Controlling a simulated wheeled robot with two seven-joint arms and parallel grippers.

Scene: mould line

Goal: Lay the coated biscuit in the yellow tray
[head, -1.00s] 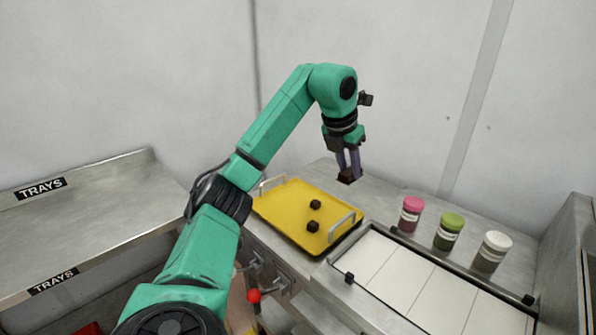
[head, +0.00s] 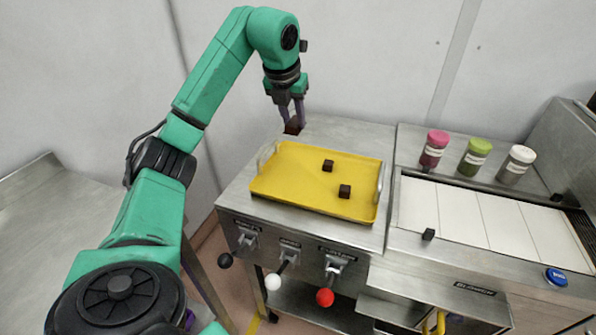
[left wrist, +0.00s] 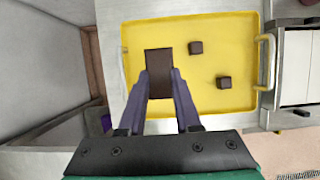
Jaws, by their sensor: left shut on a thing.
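My left gripper (head: 292,122) is shut on a dark brown coated biscuit (left wrist: 159,72). In the left wrist view the biscuit sits between the purple fingertips, with the yellow tray (left wrist: 135,35) beneath it. In the head view the biscuit (head: 293,127) shows small under the fingers, by the tray's back left corner. The yellow tray (head: 290,180) lies on a steel counter and has a grey handle at each end. Two dark cubes, one (head: 328,165) behind the other (head: 345,191), lie in its right half. My right gripper is not in view.
Pink (head: 432,150), green (head: 474,157) and white (head: 516,164) topped jars stand on a shelf at the right. White panels (head: 480,212) lie before them. Levers with black, white and red (head: 325,297) knobs jut out below the tray. The tray's left half is clear.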

